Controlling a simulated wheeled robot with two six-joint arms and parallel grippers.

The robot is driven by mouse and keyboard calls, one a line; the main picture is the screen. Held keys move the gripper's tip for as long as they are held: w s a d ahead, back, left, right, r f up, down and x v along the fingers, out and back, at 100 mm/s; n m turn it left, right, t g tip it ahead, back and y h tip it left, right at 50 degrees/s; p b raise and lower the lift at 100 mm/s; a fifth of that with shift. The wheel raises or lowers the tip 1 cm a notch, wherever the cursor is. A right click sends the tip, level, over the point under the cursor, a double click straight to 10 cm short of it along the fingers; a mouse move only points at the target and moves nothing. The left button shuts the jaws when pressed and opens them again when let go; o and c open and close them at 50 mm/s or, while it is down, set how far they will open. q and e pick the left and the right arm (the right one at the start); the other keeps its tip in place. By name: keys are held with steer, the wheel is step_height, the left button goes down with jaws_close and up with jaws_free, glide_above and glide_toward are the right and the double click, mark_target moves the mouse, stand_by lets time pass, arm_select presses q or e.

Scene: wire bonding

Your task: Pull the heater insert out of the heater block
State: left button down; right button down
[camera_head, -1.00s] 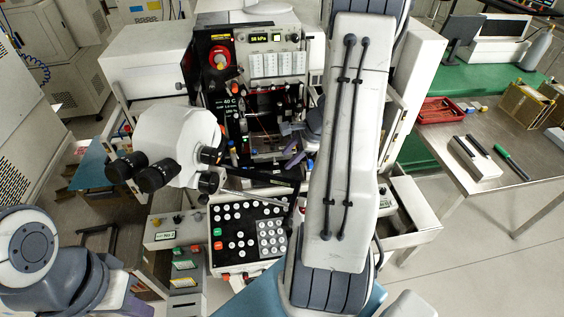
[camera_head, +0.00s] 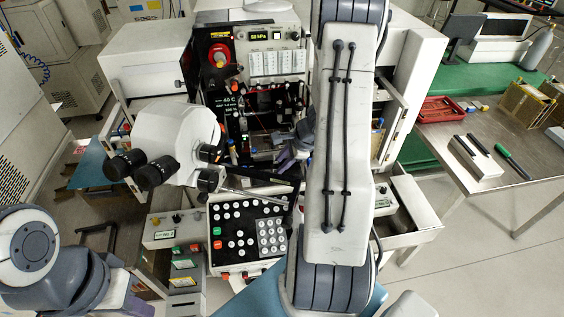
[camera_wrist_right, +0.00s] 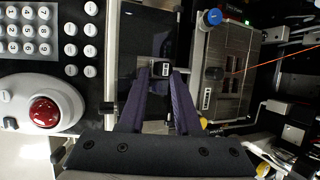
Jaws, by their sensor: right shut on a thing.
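In the right wrist view, the purple fingers of my right gripper (camera_wrist_right: 162,76) are shut on a small black grip, which I take to be the handle of the heater insert (camera_wrist_right: 160,68). The insert's plate is partly hidden by the fingers. The grey metal heater block (camera_wrist_right: 238,78) lies just right of the fingers, apart from them, with a black knob on its near side. In the head view my right gripper (camera_head: 287,157) is at the machine's front, mostly hidden by my arm. My left gripper (camera_head: 135,304) is only partly in view at the bottom left, away from the machine.
A blue knob (camera_wrist_right: 212,18) stands at the heater block's corner. A control panel with a keypad (camera_head: 250,235) lies in front of the machine. The microscope (camera_head: 172,145) stands close on the left. A red emergency button (camera_wrist_right: 44,112) is left of my right gripper.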

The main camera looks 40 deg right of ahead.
steer(key=shift+s+a+b, duration=0.6)
steer(key=shift+s+b, duration=0.25)
steer(key=shift+s, duration=0.05)
steer(key=shift+s+a+b, duration=0.6)
steer(key=shift+s+b, duration=0.05)
steer(key=shift+s, duration=0.3)
steer(key=shift+s, duration=0.15)
